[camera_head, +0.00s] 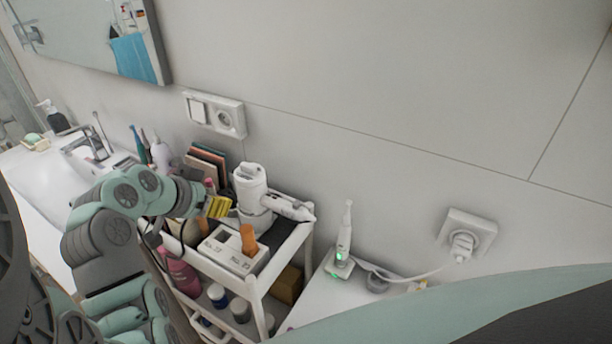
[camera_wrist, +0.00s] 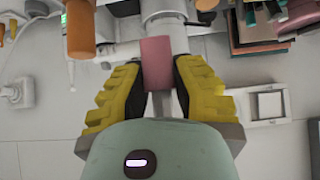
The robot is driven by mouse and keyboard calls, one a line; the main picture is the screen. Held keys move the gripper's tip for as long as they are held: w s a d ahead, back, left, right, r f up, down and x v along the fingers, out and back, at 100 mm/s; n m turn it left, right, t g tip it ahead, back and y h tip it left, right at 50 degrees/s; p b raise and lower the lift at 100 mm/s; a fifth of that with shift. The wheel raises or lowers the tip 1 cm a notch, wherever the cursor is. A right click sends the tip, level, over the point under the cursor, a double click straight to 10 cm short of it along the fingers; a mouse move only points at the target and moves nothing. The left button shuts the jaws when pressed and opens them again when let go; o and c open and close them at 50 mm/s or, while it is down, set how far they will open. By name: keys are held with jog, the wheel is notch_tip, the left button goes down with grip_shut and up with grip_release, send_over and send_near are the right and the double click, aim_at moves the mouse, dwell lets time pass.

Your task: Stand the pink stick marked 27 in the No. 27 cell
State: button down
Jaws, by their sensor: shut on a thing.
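My gripper (camera_head: 218,207) has yellow fingers and is shut on the pink stick (camera_wrist: 157,65). In the wrist view the stick lies between the dark finger pads, with a paler section at one end. In the head view only a small pink bit (camera_head: 210,185) shows above the fingers. The white holder (camera_head: 218,251) stands on the cart just below and right of my gripper. It has two small front labels, too small to read surely. An orange stick (camera_head: 248,237) stands upright in it, and also shows in the wrist view (camera_wrist: 80,32). The cell openings are not clearly seen.
A white hair dryer (camera_head: 251,187) stands behind the holder, its nozzle part (camera_head: 287,206) reaching right. Upright dark and coloured palettes (camera_head: 207,163) stand at the back left. The cart's white rim (camera_head: 284,256) bounds the right side. An electric toothbrush (camera_head: 344,236) stands farther right.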

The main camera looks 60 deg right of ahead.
aim_at(228, 232)
jog(key=shift+f+b, duration=0.1)
jog(key=shift+b, duration=0.45)
notch_tip(228, 232, down, 6)
jog(key=b, duration=0.5)
jog(key=shift+r+b, duration=0.2)
jog(key=shift+b, duration=1.15)
dwell(1.3)
jog(key=shift+f+b, duration=1.5)
jog(key=shift+f, duration=0.1)
jog(key=c, duration=0.9)
grip_release()
jog(key=shift+o, duration=0.2)
jog(key=shift+a, duration=0.1)
